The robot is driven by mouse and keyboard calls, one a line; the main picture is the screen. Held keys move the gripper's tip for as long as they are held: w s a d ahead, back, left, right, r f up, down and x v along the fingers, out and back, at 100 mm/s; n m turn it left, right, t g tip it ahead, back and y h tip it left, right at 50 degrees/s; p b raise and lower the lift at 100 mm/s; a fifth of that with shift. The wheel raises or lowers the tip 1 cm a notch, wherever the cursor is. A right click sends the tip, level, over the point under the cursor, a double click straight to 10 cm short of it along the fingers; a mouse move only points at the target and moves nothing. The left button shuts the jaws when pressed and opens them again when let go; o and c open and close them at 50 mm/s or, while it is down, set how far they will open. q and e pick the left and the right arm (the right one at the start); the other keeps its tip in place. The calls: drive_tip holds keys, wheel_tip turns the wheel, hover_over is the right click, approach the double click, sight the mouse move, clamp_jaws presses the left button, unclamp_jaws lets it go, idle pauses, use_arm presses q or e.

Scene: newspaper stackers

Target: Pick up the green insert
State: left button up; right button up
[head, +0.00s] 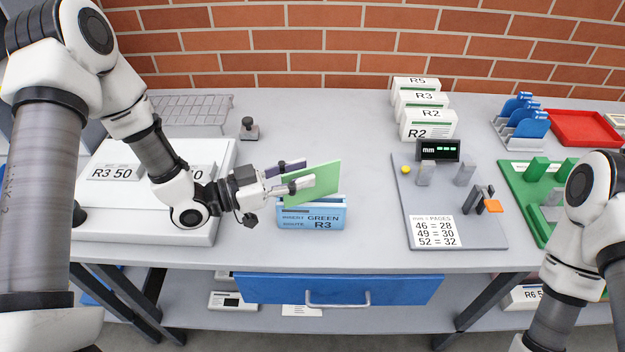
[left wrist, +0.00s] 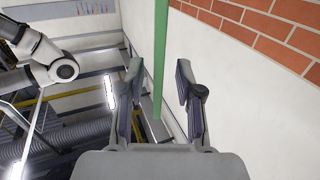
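The green insert (head: 322,182) is a thin flat sheet standing on edge, slightly tilted, at the top of a light blue holder (head: 311,222) labelled INSERT GREEN ROUTE R3. I cannot tell whether its lower edge is inside the holder. My left gripper (head: 294,177) has its fingers on either side of the insert. In the left wrist view the insert (left wrist: 160,60) shows edge-on as a green strip between the open fingers (left wrist: 160,85), with a gap on each side. My right arm shows at the right edge, but its gripper is out of view.
A grey board (head: 460,190) with a display stands to the right, then a green fixture (head: 520,190). White R2, R3 and R5 stacks (head: 428,125) stand behind. The table between holder and board is clear.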

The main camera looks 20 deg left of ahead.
sight(327, 174)
use_arm(q)
drive_tip(key=x, duration=0.3)
drive_tip(key=shift+s+d, duration=0.1)
drive_tip(key=shift+d, duration=0.05)
drive_tip(key=shift+s, duration=0.1)
drive_tip(key=shift+a, duration=0.2)
clamp_jaws()
drive_tip(key=shift+d, duration=0.1)
drive_tip(key=shift+r, duration=0.1)
